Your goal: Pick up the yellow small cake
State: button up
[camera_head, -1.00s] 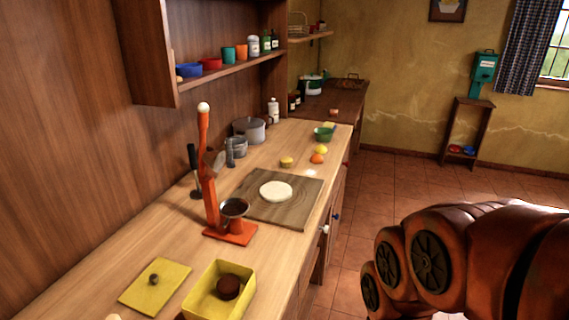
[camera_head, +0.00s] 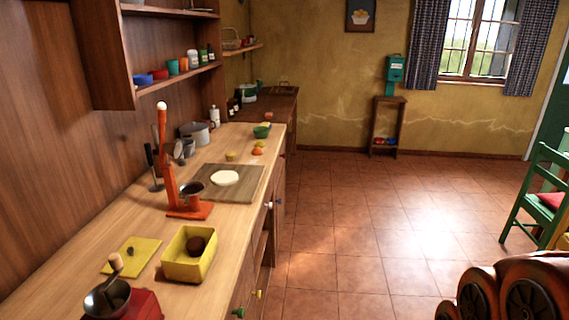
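A small yellow item that looks like the yellow small cake (camera_head: 231,156) stands on the wooden counter (camera_head: 150,216), just behind the cutting board. It is small in the picture, so its details are hard to tell. A yellow round fruit (camera_head: 260,144) and an orange one (camera_head: 257,151) lie close to its right. My gripper is not in view; only orange links of my arm show at the lower right, well away from the counter.
A cutting board (camera_head: 249,188) with flat dough (camera_head: 225,178) lies before the cake. An orange press (camera_head: 168,160), a yellow box (camera_head: 181,268) and a grinder (camera_head: 110,298) stand nearer. A green chair (camera_head: 533,195) is at right. The tiled floor (camera_head: 360,220) between is clear.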

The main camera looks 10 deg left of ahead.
aim_at(230, 155)
jog(key=z, duration=0.25)
jog(key=i, duration=1.95)
jog(key=u, duration=1.6)
jog(key=i, duration=0.85)
jog(key=u, duration=1)
